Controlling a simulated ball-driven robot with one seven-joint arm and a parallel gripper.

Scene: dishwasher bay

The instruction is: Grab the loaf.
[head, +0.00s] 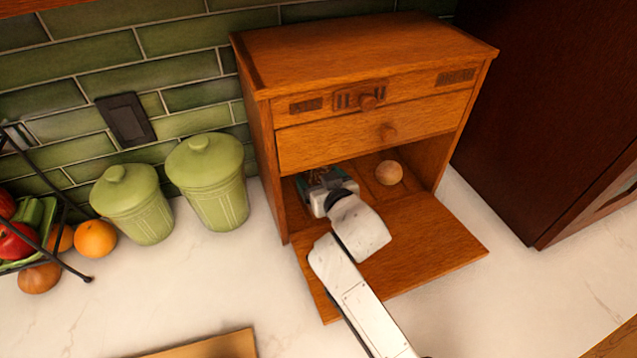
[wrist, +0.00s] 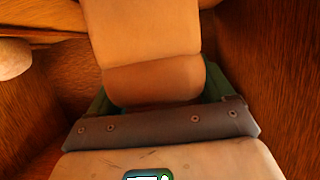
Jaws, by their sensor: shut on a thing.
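The loaf (wrist: 152,78) is tan and brown with a smooth, rounded near end, and it fills the top middle of the wrist view. My gripper (wrist: 158,98) is shut on it, with green finger parts showing at both sides of the loaf. In the head view my gripper (head: 322,188) is inside the lower compartment of the wooden bread box (head: 370,55), towards its left side. Most of the loaf is hidden there behind my gripper and in shadow.
A round, pale brown bun-like thing (head: 388,172) lies to the right in the compartment; it also shows in the wrist view (wrist: 12,58). The box's lowered door (head: 440,245) lies open under my arm. Green canisters (head: 212,185) stand left of the box. Compartment walls are close.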

